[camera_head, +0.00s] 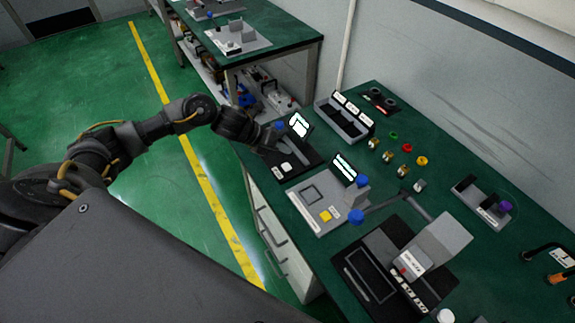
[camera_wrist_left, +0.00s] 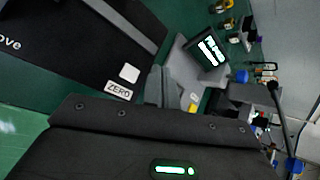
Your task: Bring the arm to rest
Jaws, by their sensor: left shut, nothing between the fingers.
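My left arm (camera_head: 168,122) reaches in from the left in the head view, over the floor and up to the near edge of the green workbench. My left gripper (camera_head: 275,140) is over the left end of the bench, beside a black device with a small lit screen (camera_head: 299,125). In the wrist view the fingertips (camera_wrist_left: 161,86) are together with nothing between them. Below them in the head view is the black device's flat base (camera_head: 295,165) with a white button; a ZERO label (camera_wrist_left: 118,91) shows in the wrist view. My right gripper is not in view.
A grey device (camera_head: 305,201) with a yellow button and a larger grey unit with an open lid (camera_head: 440,243) stand along the bench. Small coloured parts (camera_head: 405,148) and a grey tray (camera_head: 343,120) lie behind. Green floor (camera_head: 150,200) with a yellow line is clear at left.

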